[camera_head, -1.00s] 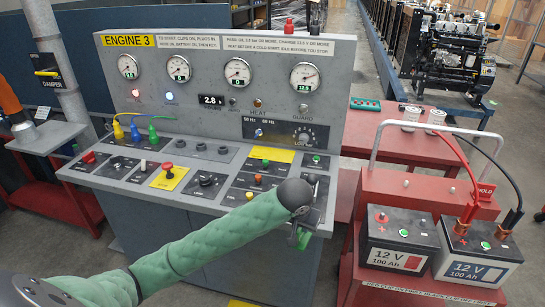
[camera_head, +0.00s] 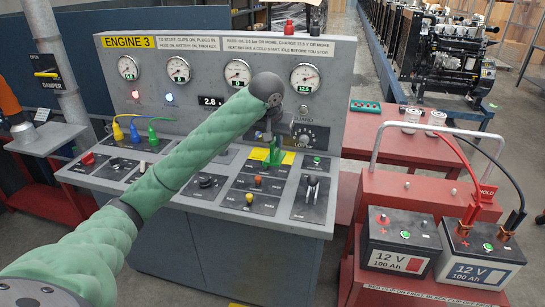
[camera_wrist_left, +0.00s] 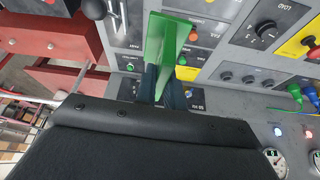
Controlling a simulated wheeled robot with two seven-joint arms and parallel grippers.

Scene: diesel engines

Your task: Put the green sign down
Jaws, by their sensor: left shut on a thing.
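The green sign (camera_head: 272,154) is held by my left gripper (camera_head: 269,134) above the rear right part of the sloped console top (camera_head: 225,205). In the left wrist view the green sign (camera_wrist_left: 166,40) sticks out between the two dark fingers of my left gripper (camera_wrist_left: 164,84), which are shut on it. It shows as a folded or angled plate. I cannot tell in these views whether it touches the panel. My right gripper is not in view.
An upright gauge panel (camera_head: 225,75) rises just behind the gripper. Knobs, a lever (camera_head: 312,188) and buttons crowd the console top. A red cart (camera_head: 400,185) with two 12 V batteries (camera_head: 398,243) stands at the right. A red bench (camera_head: 385,135) lies behind it.

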